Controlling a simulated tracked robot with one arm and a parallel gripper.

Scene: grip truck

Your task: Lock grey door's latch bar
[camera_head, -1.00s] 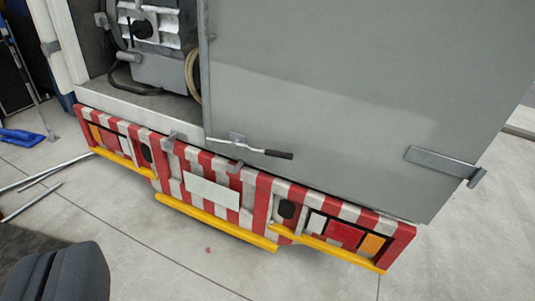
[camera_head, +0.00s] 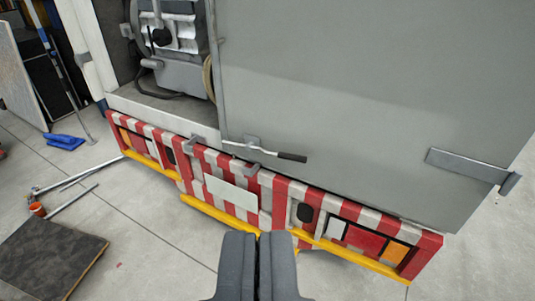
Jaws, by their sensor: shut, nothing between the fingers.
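The grey door (camera_head: 370,100) is a large flat panel filling the upper right of the view. It covers the right part of the truck's rear, and the left part of the opening is uncovered. The latch bar (camera_head: 262,150) is a thin metal rod with a black handle end (camera_head: 292,157), near the door's lower left corner. It lies roughly level, tilted slightly down to the right. My gripper (camera_head: 258,237) is shut and empty, at the bottom centre, below the latch bar and in front of the bumper.
The red and white striped bumper (camera_head: 275,195) with yellow edge bars runs below the door. A hinge strap (camera_head: 465,166) sticks out at the door's right. Metal poles (camera_head: 75,183), a blue tool (camera_head: 65,142) and a dark board (camera_head: 50,255) lie on the floor at left.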

